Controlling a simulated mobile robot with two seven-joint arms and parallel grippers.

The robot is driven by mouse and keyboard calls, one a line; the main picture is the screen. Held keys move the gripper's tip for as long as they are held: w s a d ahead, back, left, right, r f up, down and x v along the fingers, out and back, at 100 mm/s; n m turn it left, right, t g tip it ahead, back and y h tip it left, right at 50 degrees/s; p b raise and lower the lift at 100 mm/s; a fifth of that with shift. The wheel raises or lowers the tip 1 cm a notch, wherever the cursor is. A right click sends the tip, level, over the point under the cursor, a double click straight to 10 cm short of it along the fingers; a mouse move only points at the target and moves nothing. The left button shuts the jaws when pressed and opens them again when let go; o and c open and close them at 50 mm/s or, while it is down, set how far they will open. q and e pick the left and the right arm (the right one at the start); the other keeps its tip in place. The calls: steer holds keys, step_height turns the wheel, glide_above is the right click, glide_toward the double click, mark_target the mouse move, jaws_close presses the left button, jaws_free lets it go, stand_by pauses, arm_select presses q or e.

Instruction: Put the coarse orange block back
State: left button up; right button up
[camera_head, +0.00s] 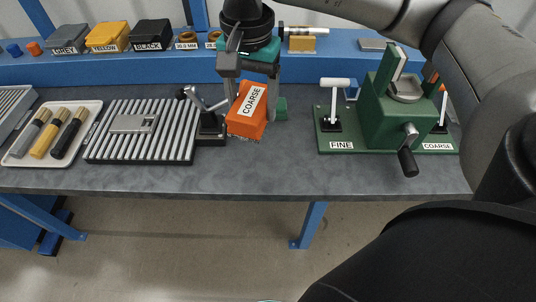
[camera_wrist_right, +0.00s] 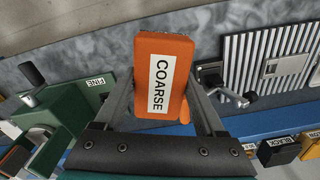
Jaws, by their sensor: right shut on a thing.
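The coarse orange block (camera_head: 245,124), with a white COARSE label, is held tilted between the fingers of my right gripper (camera_head: 252,92), at the back middle of the bench. In the right wrist view the block (camera_wrist_right: 185,48) sits between the two fingers of the right gripper (camera_wrist_right: 163,105), label facing the camera. I cannot tell whether its lower end touches the bench. The green fixture (camera_head: 385,122) stands to the right, with a FINE label at its left end and a COARSE label at its right end. My left gripper is not in view.
A black lever clamp (camera_head: 210,125) stands close left of the block, beside a ribbed plate (camera_head: 142,155). A tray (camera_head: 20,160) holds three coloured handles at the left. Grey, yellow and black bins (camera_head: 108,38) line the blue rear shelf. The bench's front strip is clear.

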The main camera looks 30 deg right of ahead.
mark_target(265, 87)
steer(key=d+m, duration=0.1)
steer(key=m, duration=0.2)
steer(key=w+d+r+m, duration=0.1)
steer(key=m, duration=0.2)
steer(key=d+m, duration=0.1)
steer(key=m, duration=0.2)
steer(key=shift+w+d+r, duration=0.3)
steer(key=shift+w+d, duration=0.05)
steer(key=shift+w, duration=0.05)
steer(key=m, duration=0.1)
steer(key=d+m, duration=0.1)
steer(key=m, duration=0.1)
steer(key=d+m, duration=0.1)
steer(key=m, duration=0.1)
steer(key=shift+w+d+r, duration=0.1)
steer(key=shift+w+r, duration=0.15)
steer(key=shift+r, duration=0.15)
step_height(265, 87, down, 20)
steer(key=b, duration=0.3)
steer(key=shift+r, duration=0.15)
steer(key=shift+f, duration=0.25)
steer(key=o, duration=1.2)
steer(key=shift+c, duration=0.2)
